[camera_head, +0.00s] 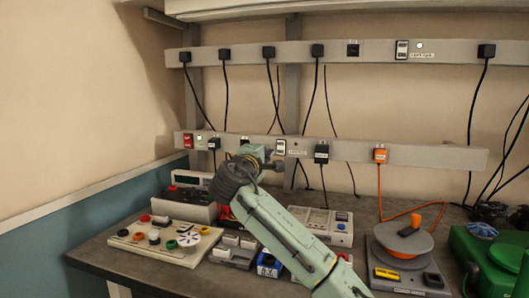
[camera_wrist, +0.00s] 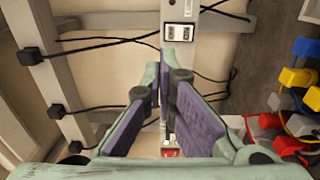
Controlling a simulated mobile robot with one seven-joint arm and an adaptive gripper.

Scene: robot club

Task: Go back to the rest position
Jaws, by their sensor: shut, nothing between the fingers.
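My gripper (camera_head: 279,164) is at the end of my pale green arm, raised over the back of the workbench (camera_head: 95,256), in front of the lower power strip (camera_head: 440,155). In the wrist view the purple-padded fingers of my gripper (camera_wrist: 166,82) come together at their far ends, with nothing held between them. Behind them is a power strip with a white double switch (camera_wrist: 178,33). In the head view my wrist hides part of the lower strip.
A button panel (camera_head: 125,238) stands at the bench's left, an orange-and-grey cable reel (camera_head: 410,245) at the right and a green machine (camera_head: 490,262) at the far right. Plugs and black cables hang from the upper strip (camera_head: 380,50). Small boxes crowd the bench below my arm.

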